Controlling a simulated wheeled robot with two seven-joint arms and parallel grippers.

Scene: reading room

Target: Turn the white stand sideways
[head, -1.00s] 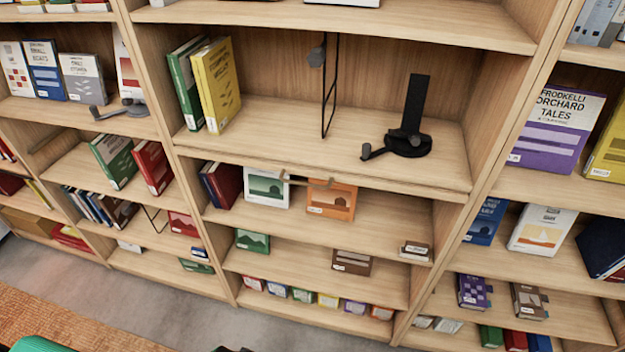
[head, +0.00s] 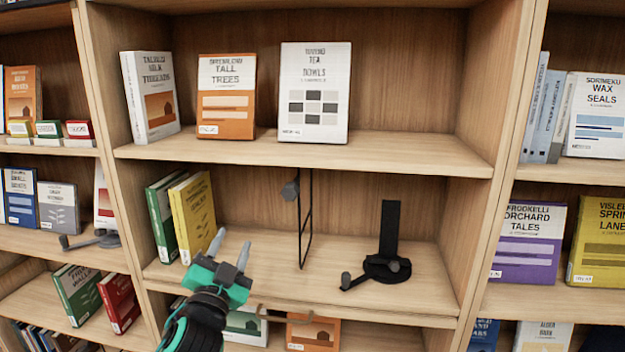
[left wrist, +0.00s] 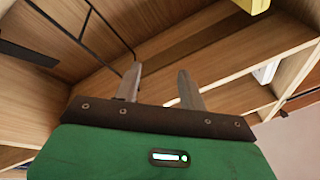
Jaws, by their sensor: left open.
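I see no white stand. A black stand (head: 390,235) with a tall upright plate and a round base stands on the middle shelf, right of centre. Its short foot points to the left front. My left gripper (head: 230,248) is open and empty in front of that shelf's left part, well apart from the stand. Its two fingers also show in the left wrist view (left wrist: 158,82), with nothing between them. A dark flat piece (left wrist: 25,52) at that view's left edge may be part of the stand; I cannot tell. My right gripper is not in view.
A thin black wire frame (head: 304,220) with a grey block stands between gripper and stand. Green (head: 163,218) and yellow (head: 193,215) books lean at the shelf's left. Three books stand on the shelf above (head: 380,150). A grey stand (head: 92,240) sits in the left bay.

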